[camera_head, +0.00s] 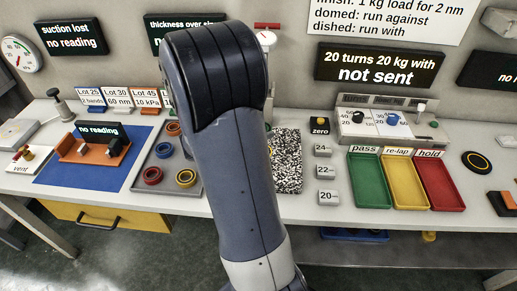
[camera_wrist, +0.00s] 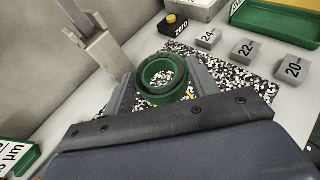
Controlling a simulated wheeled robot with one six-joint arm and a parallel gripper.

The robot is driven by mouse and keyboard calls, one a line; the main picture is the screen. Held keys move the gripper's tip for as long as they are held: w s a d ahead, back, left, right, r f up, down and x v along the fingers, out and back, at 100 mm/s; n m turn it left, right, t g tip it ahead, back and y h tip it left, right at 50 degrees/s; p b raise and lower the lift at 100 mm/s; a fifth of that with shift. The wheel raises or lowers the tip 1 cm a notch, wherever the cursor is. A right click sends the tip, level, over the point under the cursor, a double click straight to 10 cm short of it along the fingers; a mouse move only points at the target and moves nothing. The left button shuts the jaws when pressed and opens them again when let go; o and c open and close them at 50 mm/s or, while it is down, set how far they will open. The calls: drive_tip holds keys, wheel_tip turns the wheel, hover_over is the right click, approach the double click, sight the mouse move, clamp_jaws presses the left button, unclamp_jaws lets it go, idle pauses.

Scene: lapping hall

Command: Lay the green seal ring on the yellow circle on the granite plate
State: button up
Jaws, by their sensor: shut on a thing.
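The green seal ring (camera_wrist: 139,84) is between the two fingers of my gripper (camera_wrist: 163,84) in the wrist view, and the fingers are shut on it from both sides. The black-and-white speckled granite plate (camera_wrist: 228,88) lies beneath it; speckle shows through the ring's hole. Small parts of the yellow circle (camera_wrist: 190,94) show at the ring's lower right edge; the rest is hidden. I cannot tell whether the ring touches the plate. In the head view the granite plate (camera_head: 288,165) is partly covered by my arm, which hides my gripper and the green ring.
A grey metal stand (camera_wrist: 98,45) rises close to the ring's left. Blocks marked 24 (camera_wrist: 208,38), 22 (camera_wrist: 246,49) and 20 (camera_wrist: 292,69) and a zero button (camera_wrist: 172,26) stand beyond the plate. A grey tray (camera_head: 167,195) holds several coloured rings.

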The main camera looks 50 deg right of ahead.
wheel_tip(320, 180, down, 7)
drive_tip(key=shift+f+b, duration=0.15)
drive_tip(key=shift+b, duration=0.2)
drive_tip(key=shift+f, duration=0.1)
drive_tip(key=shift+f+b, duration=0.15)
drive_tip(key=shift+b, duration=0.15)
drive_tip(key=o, duration=1)
drive_tip(key=shift+r, duration=0.2)
drive_tip(key=shift+a+r+p, duration=0.15)
drive_tip(key=shift+p, duration=0.2)
drive_tip(key=v, duration=1.1)
drive_tip(key=shift+a, duration=0.4)
